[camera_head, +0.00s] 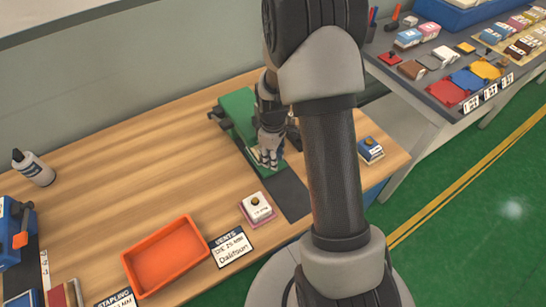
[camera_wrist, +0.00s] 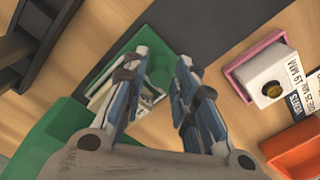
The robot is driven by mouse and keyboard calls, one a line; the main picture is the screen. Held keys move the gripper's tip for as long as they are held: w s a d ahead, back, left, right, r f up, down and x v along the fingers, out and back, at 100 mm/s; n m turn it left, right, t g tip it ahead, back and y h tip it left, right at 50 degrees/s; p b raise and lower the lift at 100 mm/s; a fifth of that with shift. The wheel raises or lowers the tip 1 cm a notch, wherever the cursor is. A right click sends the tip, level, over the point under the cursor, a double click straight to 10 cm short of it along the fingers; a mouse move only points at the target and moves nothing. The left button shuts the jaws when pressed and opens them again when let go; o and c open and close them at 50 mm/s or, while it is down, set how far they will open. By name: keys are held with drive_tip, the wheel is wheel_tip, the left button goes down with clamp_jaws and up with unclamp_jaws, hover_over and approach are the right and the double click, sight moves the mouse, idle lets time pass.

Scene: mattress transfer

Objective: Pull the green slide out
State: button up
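The green slide (camera_head: 239,105) lies toward the back of the wooden table, partly hidden by my arm and gripper. In the wrist view the green slide (camera_wrist: 108,72) shows behind and between the fingers, with a pale metallic part on it beside the left finger. My gripper (camera_head: 269,160) is over the slide's front end, pointing down. In the wrist view my gripper (camera_wrist: 165,58) has its two fingers apart, with green between them. I see nothing clearly clamped; whether the fingers touch the slide I cannot tell.
A dark strip (camera_head: 290,195) runs forward from the slide. A white block on a pink base (camera_head: 257,209) stands close by, left of the strip. An orange tray (camera_head: 165,257) and a label card (camera_head: 232,247) lie in front. A blue block (camera_head: 371,151) stands to the right.

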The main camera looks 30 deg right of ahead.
drive_tip(key=shift+c, duration=0.5)
clamp_jaws()
